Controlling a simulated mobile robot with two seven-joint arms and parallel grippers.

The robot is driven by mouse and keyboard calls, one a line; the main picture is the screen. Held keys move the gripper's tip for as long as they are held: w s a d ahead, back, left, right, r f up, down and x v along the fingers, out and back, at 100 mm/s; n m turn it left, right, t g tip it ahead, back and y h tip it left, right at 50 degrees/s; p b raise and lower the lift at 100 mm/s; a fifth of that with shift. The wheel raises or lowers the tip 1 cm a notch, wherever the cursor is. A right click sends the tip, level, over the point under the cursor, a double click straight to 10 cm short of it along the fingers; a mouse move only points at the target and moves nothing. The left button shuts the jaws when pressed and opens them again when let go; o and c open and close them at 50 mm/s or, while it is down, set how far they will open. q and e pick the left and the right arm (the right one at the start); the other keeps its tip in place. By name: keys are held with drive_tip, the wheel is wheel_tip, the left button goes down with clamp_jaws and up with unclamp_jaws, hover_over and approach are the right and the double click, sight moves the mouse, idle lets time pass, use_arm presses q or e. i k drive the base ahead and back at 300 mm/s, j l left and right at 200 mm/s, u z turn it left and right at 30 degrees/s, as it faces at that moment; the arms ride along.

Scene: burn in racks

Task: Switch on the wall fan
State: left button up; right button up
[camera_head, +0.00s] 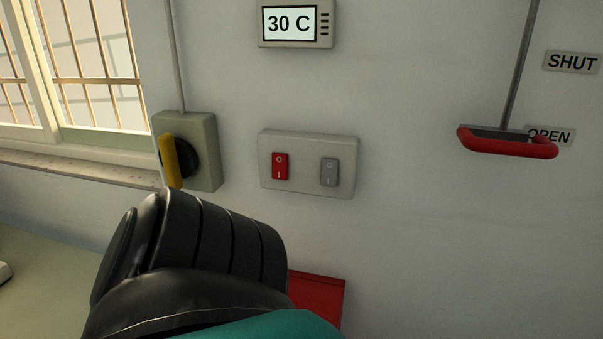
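A pale switch plate (308,184) is fixed to the wall near the middle of the view. It carries a red rocker switch (280,166) on the left and a grey rocker switch (329,172) on the right, each marked O above and I below. To its left is a grey-green box (205,150) with a black dial and a yellow handle (171,161) standing near upright. A conduit runs up from this box. No fan shows. A dark part of my arm fills the lower left, below the box and plate. Neither gripper's fingers are visible.
A display (290,23) above reads 30 C. A red-handled lever (508,147) hangs at right by OPEN (552,136) and SHUT (572,62) labels. A barred window (85,60) with a sill is at left. A red panel (318,298) sits low behind my arm.

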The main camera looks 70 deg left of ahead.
sight(280, 161)
drive_tip(key=k+l+u, duration=0.1)
drive_tip(key=u, duration=0.2)
drive_tip(key=k+l+u, duration=0.1)
drive_tip(key=u, duration=1.3)
drive_tip(key=i+u, duration=0.25)
drive_tip(key=i+l+u, duration=0.1)
drive_tip(key=u, duration=0.2)
drive_tip(key=i+l, duration=0.05)
drive_tip(key=i, duration=0.05)
